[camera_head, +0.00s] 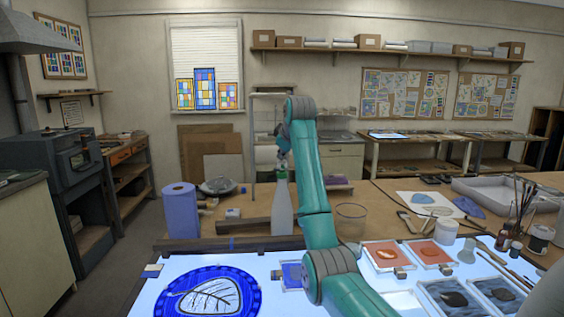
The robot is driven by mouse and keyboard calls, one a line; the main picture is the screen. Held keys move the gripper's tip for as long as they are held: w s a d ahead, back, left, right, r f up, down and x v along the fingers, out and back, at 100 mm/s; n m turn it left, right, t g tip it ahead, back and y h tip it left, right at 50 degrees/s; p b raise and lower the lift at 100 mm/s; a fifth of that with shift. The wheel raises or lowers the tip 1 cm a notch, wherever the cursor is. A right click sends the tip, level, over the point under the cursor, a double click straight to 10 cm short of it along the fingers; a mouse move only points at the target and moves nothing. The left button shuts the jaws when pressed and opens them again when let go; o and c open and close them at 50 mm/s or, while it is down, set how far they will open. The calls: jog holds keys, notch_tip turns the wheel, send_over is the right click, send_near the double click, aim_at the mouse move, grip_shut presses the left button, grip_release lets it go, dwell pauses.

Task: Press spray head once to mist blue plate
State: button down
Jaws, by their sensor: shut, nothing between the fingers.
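A pale grey-white spray bottle (281,210) stands upright near the middle, at the back of the lit table. My gripper (282,162) is small in view, hanging from my teal arm right above the bottle's top. It is shut and empty. Its fingertips are at or just over the spray head, which is partly hidden; I cannot tell whether they touch. The blue plate (168,283) lies flat on the lit surface at the front left, with a pale leaf shape (208,297) on it. I see no mist on or over the plate.
A blue paper roll (180,210) stands left of the bottle. A clear glass cup (350,220) stands right of it, behind my arm. Orange tiles (385,255) and dark leaf tiles lie on the right. A cup of brushes (518,225) stands at far right.

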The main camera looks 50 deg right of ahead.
aim_at(282, 162)
jog(key=shift+f, duration=0.5)
dwell(0.4)
jog(key=shift+r, duration=1.2)
jog(key=shift+r, duration=2.5)
